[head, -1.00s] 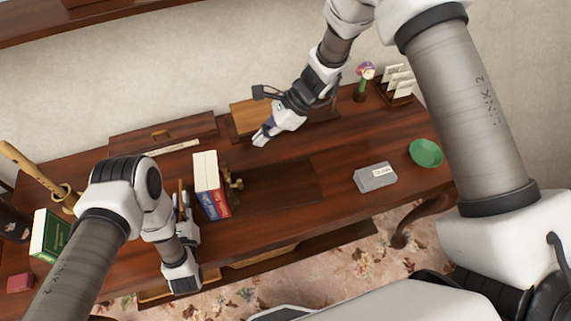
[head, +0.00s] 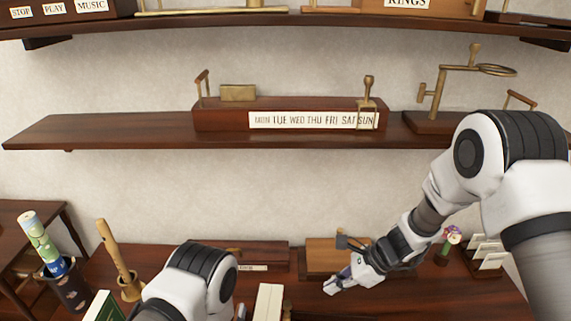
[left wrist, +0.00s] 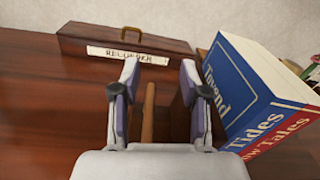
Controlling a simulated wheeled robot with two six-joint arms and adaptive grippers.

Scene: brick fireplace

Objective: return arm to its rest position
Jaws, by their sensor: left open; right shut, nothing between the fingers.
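My right arm reaches in from the right in the head view. Its gripper (head: 336,287) is shut and empty, low over the desk just in front of a wooden box (head: 322,258). My left arm (head: 190,280) is at the bottom of the head view, where its gripper is out of sight. In the left wrist view the left gripper (left wrist: 158,78) is open. A brown wooden stick-like piece (left wrist: 148,112) shows between its fingers; whether they touch it I cannot tell. Blue and red books (left wrist: 255,95) stand close to the right finger.
A case labelled RECORDER (left wrist: 125,38) lies at the back of the desk (head: 420,300). A wall shelf (head: 100,131) holds a weekday box (head: 220,117) and a brass stand (head: 435,122). A flower (head: 450,237) and a card rack (head: 487,255) stand right of the right gripper.

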